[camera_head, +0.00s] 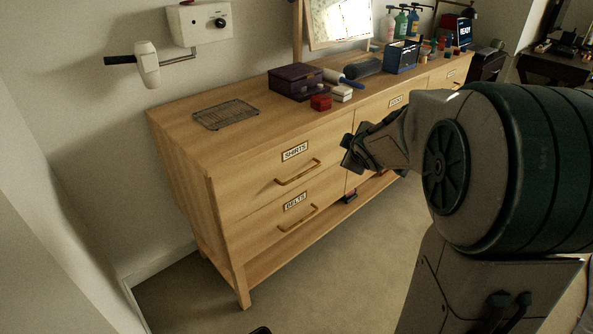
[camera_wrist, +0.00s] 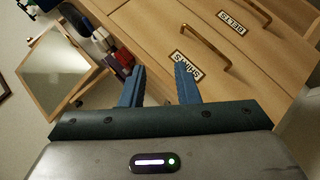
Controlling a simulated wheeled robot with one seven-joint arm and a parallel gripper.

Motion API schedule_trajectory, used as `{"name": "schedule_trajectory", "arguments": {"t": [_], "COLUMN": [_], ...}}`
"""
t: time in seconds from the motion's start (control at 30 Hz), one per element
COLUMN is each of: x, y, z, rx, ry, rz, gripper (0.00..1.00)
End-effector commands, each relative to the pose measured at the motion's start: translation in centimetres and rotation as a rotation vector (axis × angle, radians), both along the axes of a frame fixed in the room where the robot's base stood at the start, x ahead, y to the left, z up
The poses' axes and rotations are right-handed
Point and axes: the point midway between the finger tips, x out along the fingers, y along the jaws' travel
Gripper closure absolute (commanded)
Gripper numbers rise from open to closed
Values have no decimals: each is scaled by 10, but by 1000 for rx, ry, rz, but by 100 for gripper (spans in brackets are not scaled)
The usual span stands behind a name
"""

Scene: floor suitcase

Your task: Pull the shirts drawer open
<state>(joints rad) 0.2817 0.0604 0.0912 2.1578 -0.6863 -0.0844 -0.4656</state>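The shirts drawer (camera_head: 256,178) is the upper left drawer of the wooden dresser, and its front looks flush and shut. Its SHIRTS label (camera_head: 294,151) sits above a brass bar handle (camera_head: 298,173). In the wrist view, the label (camera_wrist: 186,66) is near the tip of my right-hand finger, and the handle (camera_wrist: 206,47) lies beyond it to the upper right. My gripper (camera_head: 349,155) is to the right of the handle in the head view. In the wrist view, its two blue fingers (camera_wrist: 160,72) are apart with nothing held between them.
The belts drawer (camera_head: 262,220) is directly below, with its own handle (camera_head: 299,217). A wire rack (camera_head: 226,114), a dark purple box (camera_head: 295,82) and a red block (camera_head: 320,103) stand on the dresser top (camera_head: 265,124). Open carpet (camera_head: 310,282) lies in front.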

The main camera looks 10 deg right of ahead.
Motion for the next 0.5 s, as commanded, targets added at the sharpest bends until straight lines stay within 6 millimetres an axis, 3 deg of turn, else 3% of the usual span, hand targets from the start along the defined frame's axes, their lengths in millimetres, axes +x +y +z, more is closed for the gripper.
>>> {"name": "schedule_trajectory", "arguments": {"t": [0.03, 0.2, 0.33, 0.5], "x": [18, 68, 90, 99], "y": [-4, -4, -1, 4], "z": [-33, -89, -134, -178], "rx": [-42, -184, -263, -321], "ry": [-29, -160, -266, -389], "rz": [69, 347, 549, 750], "gripper": [71, 71, 71, 71]}}
